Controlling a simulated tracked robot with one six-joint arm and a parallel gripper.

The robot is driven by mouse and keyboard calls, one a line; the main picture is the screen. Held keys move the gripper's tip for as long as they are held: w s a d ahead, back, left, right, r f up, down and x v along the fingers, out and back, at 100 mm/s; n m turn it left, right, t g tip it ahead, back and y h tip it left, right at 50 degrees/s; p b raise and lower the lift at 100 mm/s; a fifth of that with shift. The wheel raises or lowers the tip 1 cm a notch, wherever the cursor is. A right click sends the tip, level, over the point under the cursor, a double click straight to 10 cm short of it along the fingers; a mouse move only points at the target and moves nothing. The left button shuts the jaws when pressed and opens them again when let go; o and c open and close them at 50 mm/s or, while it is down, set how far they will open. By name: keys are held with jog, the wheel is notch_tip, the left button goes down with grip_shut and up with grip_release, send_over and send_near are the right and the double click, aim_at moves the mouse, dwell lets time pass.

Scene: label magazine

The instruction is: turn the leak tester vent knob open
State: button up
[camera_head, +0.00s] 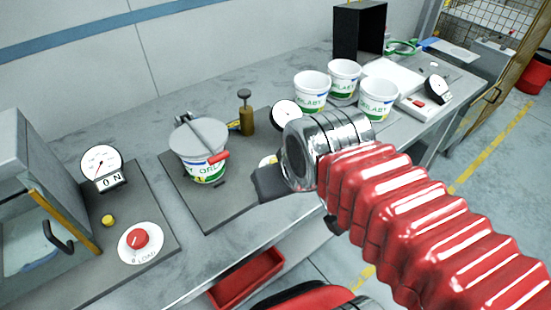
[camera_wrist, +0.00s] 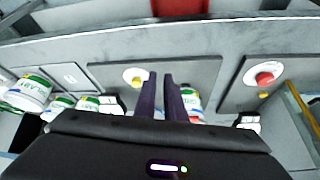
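A yellow knob on a white round dial (camera_wrist: 135,77) sits on a dark plate in the wrist view. In the head view my arm mostly hides this dial (camera_head: 267,160). The same plate carries a lidded tub (camera_head: 203,150) with a red handle and a round gauge (camera_head: 286,113). A red knob (camera_head: 137,239) on another white dial sits on the left plate, and it shows in the wrist view (camera_wrist: 264,79). I cannot tell which knob is the vent. My gripper (camera_wrist: 160,77) is empty, its fingers slightly apart beside the yellow knob's dial.
A gauge (camera_head: 101,163) and a cabinet with a yellow-edged door (camera_head: 65,210) stand at the left. A brass post (camera_head: 246,115) stands behind the tub. Three open tubs (camera_head: 344,80) and a scale stand further right. A red bin (camera_head: 248,277) sits below the bench edge.

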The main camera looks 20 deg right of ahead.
jog(key=o, duration=0.3)
jog(key=shift+w+d+f+g, duration=0.1)
jog(key=shift+w+f+g, duration=0.05)
jog(key=shift+f, duration=0.2)
jog(key=shift+w+d+f+g, duration=0.1)
jog(key=shift+f+g, duration=0.05)
jog(key=shift+f, duration=0.2)
jog(key=o, duration=0.6)
jog(key=shift+g, duration=0.8)
jog(key=w, duration=0.1)
jog(key=w+d, duration=0.1)
jog(key=w, duration=0.3)
jog(key=shift+w+d+f, duration=0.2)
jog(key=shift+d, duration=0.2)
jog(key=r+n+g, duration=0.1)
jog(key=n+g, duration=0.2)
jog(key=n, duration=0.5)
send_over(275, 160)
notch_tip(275, 160, up, 2)
jog(key=n, duration=0.5)
jog(key=shift+r, duration=0.2)
jog(key=shift+f, duration=0.15)
notch_tip(275, 160, down, 14)
jog(key=shift+r, duration=0.2)
jog(key=shift+c, duration=0.4)
